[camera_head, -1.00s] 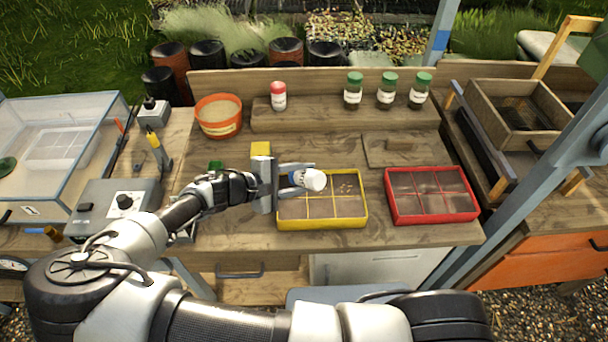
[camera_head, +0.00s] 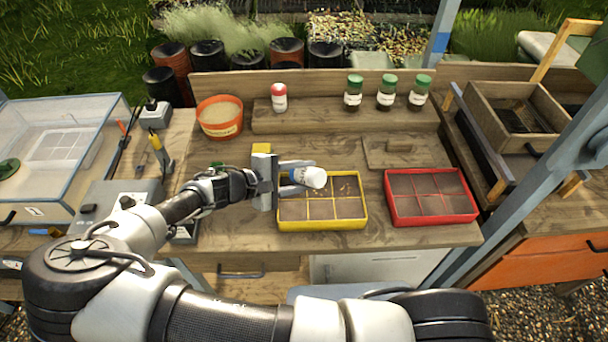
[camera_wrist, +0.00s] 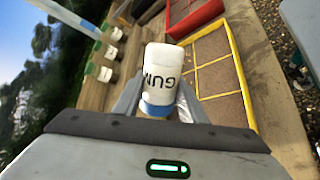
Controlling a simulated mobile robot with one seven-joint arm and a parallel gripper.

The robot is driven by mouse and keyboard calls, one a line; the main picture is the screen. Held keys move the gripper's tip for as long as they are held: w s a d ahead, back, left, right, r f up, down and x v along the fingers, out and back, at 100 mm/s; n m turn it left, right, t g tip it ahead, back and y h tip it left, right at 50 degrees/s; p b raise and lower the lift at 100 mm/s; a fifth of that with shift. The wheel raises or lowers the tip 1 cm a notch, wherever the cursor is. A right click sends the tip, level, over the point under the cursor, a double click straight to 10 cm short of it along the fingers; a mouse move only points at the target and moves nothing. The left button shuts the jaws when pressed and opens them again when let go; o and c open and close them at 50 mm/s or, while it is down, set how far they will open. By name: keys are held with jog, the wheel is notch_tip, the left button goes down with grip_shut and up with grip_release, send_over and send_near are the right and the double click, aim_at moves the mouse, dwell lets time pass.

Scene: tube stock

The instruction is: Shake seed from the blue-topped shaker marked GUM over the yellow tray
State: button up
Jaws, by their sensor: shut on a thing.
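My gripper (camera_head: 292,184) is shut on a white shaker (camera_head: 313,177) with a blue top, held above the yellow tray (camera_head: 323,229). In the wrist view the shaker (camera_wrist: 162,72) shows the letters GUM upside down, and its blue band is between the fingers. In the head view it lies tipped well over, with its white end pointing right. The yellow tray is divided into compartments of dark soil, and it shows in the wrist view too (camera_wrist: 241,74). The left part of the tray is partly hidden by my gripper.
A red tray (camera_head: 432,222) sits right of the yellow one. A red-topped shaker (camera_head: 279,98) and several green-topped jars (camera_head: 386,93) stand on the back shelf. An orange tub (camera_head: 219,118) stands at the back left. The bench front between the trays is clear.

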notch_tip(320, 180, down, 3)
jog(key=shift+f+b, duration=0.1)
jog(key=shift+b, duration=0.85)
jog(key=shift+r+p, duration=1.25)
jog(key=shift+r, duration=0.5)
jog(key=shift+f, duration=0.1)
jog(key=s, duration=0.6)
